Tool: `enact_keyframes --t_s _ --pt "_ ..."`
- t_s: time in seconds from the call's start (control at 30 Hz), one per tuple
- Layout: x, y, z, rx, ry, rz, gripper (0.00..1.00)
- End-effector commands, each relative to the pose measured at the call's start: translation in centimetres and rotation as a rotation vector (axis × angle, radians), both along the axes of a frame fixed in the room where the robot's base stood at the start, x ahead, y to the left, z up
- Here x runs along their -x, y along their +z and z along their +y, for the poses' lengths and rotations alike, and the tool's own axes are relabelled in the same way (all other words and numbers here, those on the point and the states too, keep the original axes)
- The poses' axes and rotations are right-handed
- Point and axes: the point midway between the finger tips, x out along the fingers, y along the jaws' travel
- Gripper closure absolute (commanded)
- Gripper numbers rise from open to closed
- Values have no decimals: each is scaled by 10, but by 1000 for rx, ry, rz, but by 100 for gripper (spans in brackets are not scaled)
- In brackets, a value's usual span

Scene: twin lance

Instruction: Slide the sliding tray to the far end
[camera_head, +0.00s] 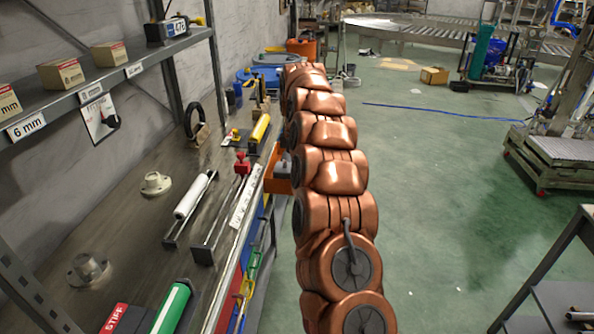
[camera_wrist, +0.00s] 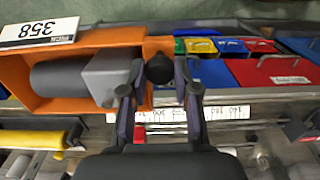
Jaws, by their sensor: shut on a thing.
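The orange sliding tray (camera_head: 273,183) sits at the bench's front edge in the head view, partly hidden behind my copper arm. In the wrist view the orange tray (camera_wrist: 18,78) fills the upper left, with a white number label on its rim. A dark cylinder and a grey block lie in it. My gripper (camera_wrist: 160,78) is at the tray's right end, its two fingers closed on a dark round knob (camera_wrist: 160,69). How the knob joins the tray is hidden. My gripper is hidden in the head view.
A white scale strip (camera_head: 246,196) runs along the bench edge, near a red-knobbed post (camera_head: 242,163). Coloured bins (camera_wrist: 265,66) sit beyond the tray's right end in the wrist view. A yellow roller (camera_head: 260,128) lies on the bench.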

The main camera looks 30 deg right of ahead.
Motion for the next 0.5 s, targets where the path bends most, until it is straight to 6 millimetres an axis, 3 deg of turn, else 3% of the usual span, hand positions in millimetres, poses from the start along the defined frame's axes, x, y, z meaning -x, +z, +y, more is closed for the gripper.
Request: enact_keyframes --t_s 0.2,0.23,0.43,0.5 --pt "-4 4 -4 9 -3 -19 100" --pt "-4 4 -4 8 -3 -20 67" --pt "-3 3 -3 7 -3 -16 46" --pt "-3 3 -3 6 -3 -14 45"
